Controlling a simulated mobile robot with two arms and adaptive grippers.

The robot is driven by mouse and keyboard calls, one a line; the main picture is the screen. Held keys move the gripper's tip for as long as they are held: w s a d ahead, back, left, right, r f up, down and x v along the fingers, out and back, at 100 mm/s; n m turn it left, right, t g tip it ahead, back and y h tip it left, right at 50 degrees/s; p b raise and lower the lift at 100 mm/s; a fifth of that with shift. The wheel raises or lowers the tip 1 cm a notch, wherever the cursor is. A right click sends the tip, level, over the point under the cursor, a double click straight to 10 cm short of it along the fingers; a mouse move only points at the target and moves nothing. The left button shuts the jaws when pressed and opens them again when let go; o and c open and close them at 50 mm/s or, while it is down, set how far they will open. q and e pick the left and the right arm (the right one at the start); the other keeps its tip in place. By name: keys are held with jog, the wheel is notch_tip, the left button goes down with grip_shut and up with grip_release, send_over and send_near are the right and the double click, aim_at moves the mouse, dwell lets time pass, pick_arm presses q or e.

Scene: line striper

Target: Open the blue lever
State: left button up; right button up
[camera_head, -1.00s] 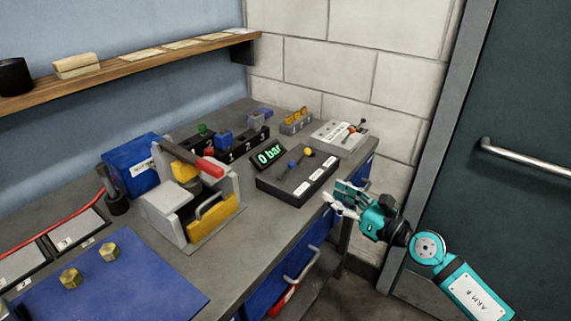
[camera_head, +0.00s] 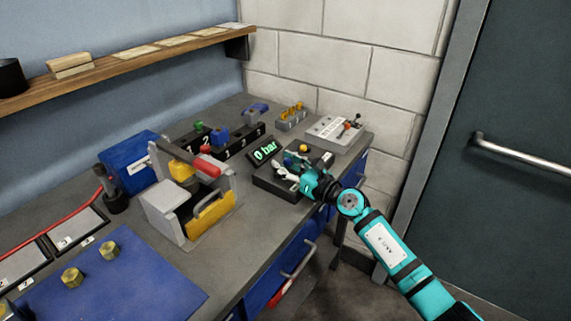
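The black control box (camera_head: 266,183) with the green "0 bar" display (camera_head: 265,151) sits on the bench near its right end. A yellow-knobbed lever (camera_head: 303,149) stands on the box. The blue lever (camera_head: 289,159) is mostly hidden behind my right gripper; only a little blue shows. My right gripper (camera_head: 287,167) is over the box at the blue lever, its pale fingers spread apart. Whether they touch the lever cannot be made out.
A grey panel (camera_head: 327,133) with a red-orange lever stands behind the box. A yellow-and-grey fixture (camera_head: 212,214) with a red handle stands to the left, near my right gripper. A wooden shelf (camera_head: 130,66) runs along the wall. Bare bench lies in front of the box.

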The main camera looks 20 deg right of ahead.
jog(key=c, duration=0.6)
grip_shut()
jog(key=shift+w+f, duration=0.1)
jog(key=shift+f, duration=0.05)
